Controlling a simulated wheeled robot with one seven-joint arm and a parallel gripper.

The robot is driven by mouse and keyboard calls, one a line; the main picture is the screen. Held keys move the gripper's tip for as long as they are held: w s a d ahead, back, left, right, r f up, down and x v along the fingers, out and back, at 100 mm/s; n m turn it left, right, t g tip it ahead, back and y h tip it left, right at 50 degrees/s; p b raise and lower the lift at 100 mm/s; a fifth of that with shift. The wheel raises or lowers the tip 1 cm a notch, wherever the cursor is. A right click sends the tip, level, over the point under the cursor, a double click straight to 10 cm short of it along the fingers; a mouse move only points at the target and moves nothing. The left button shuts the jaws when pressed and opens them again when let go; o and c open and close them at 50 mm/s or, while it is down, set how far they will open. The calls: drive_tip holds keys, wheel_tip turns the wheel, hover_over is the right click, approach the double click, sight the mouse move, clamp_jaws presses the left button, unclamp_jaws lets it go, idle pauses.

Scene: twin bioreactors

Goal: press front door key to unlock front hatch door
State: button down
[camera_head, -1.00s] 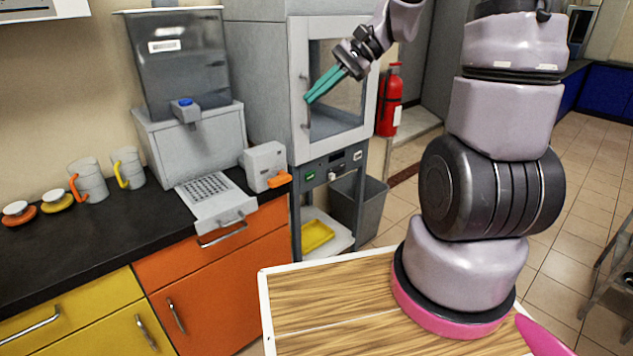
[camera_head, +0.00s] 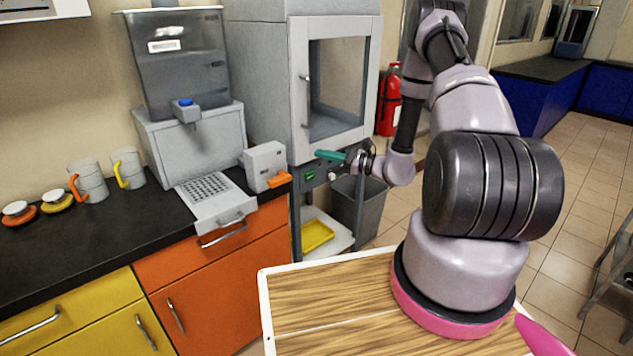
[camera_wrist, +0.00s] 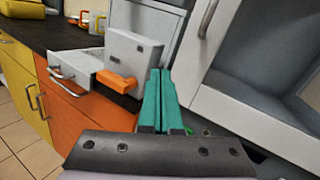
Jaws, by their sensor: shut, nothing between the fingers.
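I cannot read which key is the front door key. My gripper (camera_head: 320,154) is shut and empty, its teal fingers in front of the panel's top edge and pointing left. In the wrist view the fingers (camera_wrist: 159,74) lie beside the door's lower corner. My gripper and wrist hide the middle and right of the panel.
A white dispenser with an orange lever (camera_head: 265,165) stands on the counter, close left of the panel. A yellow tray (camera_head: 317,235) lies on the shelf below. A grey bin (camera_head: 360,208) and a red fire extinguisher (camera_head: 389,100) stand to the right.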

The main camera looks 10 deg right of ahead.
sight(311, 177)
drive_tip(key=d+f+m+t+h, duration=0.2)
drive_tip(key=d+f+m+h, duration=0.1)
drive_tip(key=f, duration=0.5)
drive_tip(key=s+d+f+m+t+h, duration=0.1)
drive_tip(key=d+f+m+t+h, duration=0.2)
drive_tip(key=f, duration=0.5)
drive_tip(key=shift+s+d+m+h, duration=0.15)
drive_tip(key=shift+d+m+h, duration=0.2)
drive_tip(key=shift+m, duration=0.45)
drive_tip(key=x, duration=1.4)
drive_tip(key=shift+r, duration=0.1)
